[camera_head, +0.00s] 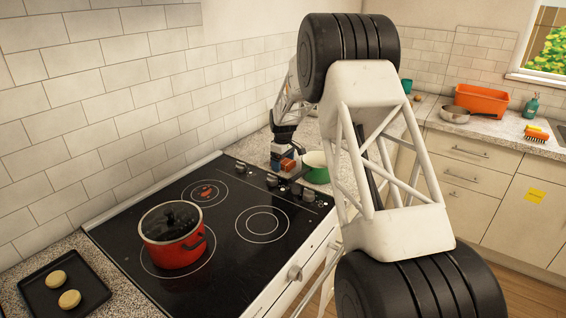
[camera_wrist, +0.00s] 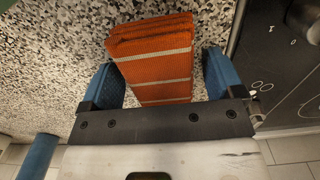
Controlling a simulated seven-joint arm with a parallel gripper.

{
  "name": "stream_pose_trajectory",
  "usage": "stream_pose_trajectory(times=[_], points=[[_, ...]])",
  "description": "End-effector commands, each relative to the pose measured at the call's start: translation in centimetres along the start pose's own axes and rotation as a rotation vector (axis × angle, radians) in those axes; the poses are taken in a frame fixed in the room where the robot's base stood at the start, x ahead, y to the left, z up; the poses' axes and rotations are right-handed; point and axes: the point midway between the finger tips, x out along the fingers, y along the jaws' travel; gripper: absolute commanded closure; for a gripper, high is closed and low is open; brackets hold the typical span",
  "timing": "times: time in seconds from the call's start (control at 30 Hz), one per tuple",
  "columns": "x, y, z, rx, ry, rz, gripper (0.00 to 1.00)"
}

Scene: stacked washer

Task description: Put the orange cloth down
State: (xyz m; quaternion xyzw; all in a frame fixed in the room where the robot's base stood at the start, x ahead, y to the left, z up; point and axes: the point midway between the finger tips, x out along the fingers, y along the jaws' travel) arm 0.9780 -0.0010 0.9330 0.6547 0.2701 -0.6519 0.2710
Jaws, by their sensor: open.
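The orange cloth (camera_wrist: 152,55) is folded, with pale stripes, and shows between the two blue fingers of my gripper (camera_wrist: 160,78) in the wrist view. The fingers stand apart, with a gap visible on each side of the cloth. Speckled countertop lies behind the cloth; whether the cloth rests on it is hard to tell. In the head view my gripper (camera_head: 287,170) is low at the far end of the cooktop. Only a small patch of the cloth (camera_head: 288,164) shows there, and the gripper hides the rest.
The black cooktop (camera_head: 225,255) holds a lidded red pot (camera_head: 175,252). A green pot (camera_head: 317,172) stands just right of my gripper. A baking tray (camera_head: 92,289) is at the lower left. An orange basin (camera_head: 482,101) and a pan (camera_head: 455,115) stand on the far counter.

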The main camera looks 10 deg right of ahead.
Motion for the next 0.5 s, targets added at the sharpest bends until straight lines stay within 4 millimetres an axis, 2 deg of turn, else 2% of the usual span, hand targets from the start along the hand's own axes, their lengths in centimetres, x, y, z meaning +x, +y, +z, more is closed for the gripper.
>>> stream_pose_trajectory(times=[0.03,0.17,0.37,0.5], points=[[0.7,-0.3,0.1,0.000,-0.007,-0.007,0.09],[0.2,-0.2,0.1,0.000,-0.007,-0.007,0.09],[-2.1,-0.1,0.1,0.000,-0.004,-0.004,0.09],[-4.4,-0.1,0.0,0.000,-0.002,-0.002,0.09]])
